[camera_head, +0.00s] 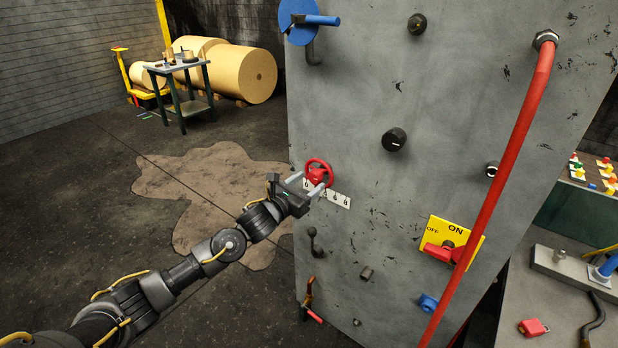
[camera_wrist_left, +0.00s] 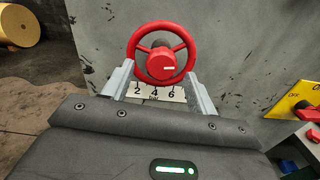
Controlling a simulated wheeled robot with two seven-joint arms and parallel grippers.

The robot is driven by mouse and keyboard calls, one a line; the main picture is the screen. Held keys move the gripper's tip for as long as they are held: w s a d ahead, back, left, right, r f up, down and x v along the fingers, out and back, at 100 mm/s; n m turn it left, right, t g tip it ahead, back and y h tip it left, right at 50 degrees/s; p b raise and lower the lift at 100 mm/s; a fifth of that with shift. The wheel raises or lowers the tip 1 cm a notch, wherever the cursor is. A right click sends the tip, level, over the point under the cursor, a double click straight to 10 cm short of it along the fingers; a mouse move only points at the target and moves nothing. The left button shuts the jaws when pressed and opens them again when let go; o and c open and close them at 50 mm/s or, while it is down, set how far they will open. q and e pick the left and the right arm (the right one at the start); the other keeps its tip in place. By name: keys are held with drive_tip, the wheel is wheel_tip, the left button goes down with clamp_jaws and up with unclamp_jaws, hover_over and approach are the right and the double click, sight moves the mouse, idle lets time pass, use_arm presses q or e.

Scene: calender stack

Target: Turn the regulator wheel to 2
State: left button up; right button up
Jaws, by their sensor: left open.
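The red regulator wheel (camera_head: 319,173) is on the left part of the grey panel. In the left wrist view the wheel (camera_wrist_left: 161,52) shows its spokes, a red hub and a white mark on the hub's right side. Below it is a white scale plate (camera_wrist_left: 155,92) reading 2, 4, 6 from left to right; the head view also shows the plate (camera_head: 335,197). My left gripper (camera_head: 312,186) is open, its fingers on either side of the lower wheel area. Contact with the rim cannot be told. My right gripper is not in view.
The grey panel (camera_head: 390,250) also carries black knobs (camera_head: 394,140), a blue disc valve (camera_head: 302,22), a small lever (camera_head: 315,240) and a yellow ON/OFF switch (camera_head: 452,240). A red pipe (camera_head: 505,175) runs down its right side. Open floor lies left.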

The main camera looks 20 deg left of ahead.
use_arm(q)
drive_tip(key=shift+w+d, duration=0.3)
drive_tip(key=shift+w, duration=0.35)
drive_tip(key=shift+c, duration=0.5)
